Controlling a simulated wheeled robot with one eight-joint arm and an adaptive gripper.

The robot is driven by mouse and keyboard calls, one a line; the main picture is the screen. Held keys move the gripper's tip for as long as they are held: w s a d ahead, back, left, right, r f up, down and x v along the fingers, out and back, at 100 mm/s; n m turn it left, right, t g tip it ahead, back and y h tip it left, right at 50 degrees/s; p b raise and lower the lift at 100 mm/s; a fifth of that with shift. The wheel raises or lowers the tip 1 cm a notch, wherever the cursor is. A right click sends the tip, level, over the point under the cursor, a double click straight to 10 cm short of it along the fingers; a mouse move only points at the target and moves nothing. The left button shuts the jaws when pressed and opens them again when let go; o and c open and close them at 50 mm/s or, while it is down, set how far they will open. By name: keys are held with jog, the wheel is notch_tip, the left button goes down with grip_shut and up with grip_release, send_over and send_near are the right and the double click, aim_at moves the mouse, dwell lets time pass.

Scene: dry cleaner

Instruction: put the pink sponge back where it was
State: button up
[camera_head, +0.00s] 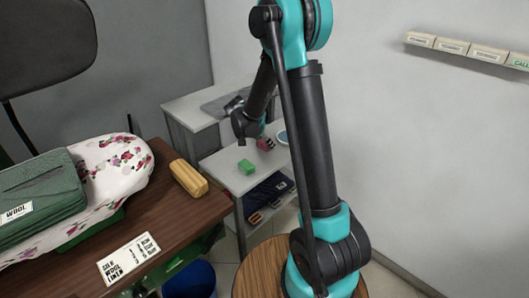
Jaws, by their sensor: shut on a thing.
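A small pink block (265,144), which looks like the pink sponge, is at the end of my arm above or at the top of the light grey side table (218,167). Dark finger parts of my gripper (263,140) cross it, and my gripper is shut on it. The picture is too small to tell whether the sponge touches the table top. A green sponge (247,167) lies on the same table, nearer the front. A yellow sponge-like block (188,178) lies on the brown table at the left.
A round bluish dish (282,137) sits right of the pink block, partly behind my arm. Dark folded cloth (268,190) and brushes (255,217) are on the lower shelf.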

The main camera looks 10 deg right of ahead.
aim_at(264, 157)
jog(key=shift+f, duration=2.5)
jog(key=o, duration=1)
jog(key=shift+f, duration=0.15)
jog(key=v, duration=1.2)
jog(key=s+d+n+y, duration=0.1)
jog(key=s+d+n, duration=0.2)
jog(key=s, duration=0.6)
jog(key=s+d+f+n+y, duration=0.1)
jog(key=s+d+n+y, duration=0.1)
jog(key=s, duration=0.6)
jog(key=s+d+f+n+y, duration=0.1)
jog(key=s+d+n, duration=0.3)
jog(key=s, duration=0.5)
jog(key=shift+s+d+f+n+y, duration=0.15)
jog(key=shift+s+f+n+y, duration=0.15)
jog(key=shift+n+y, duration=0.5)
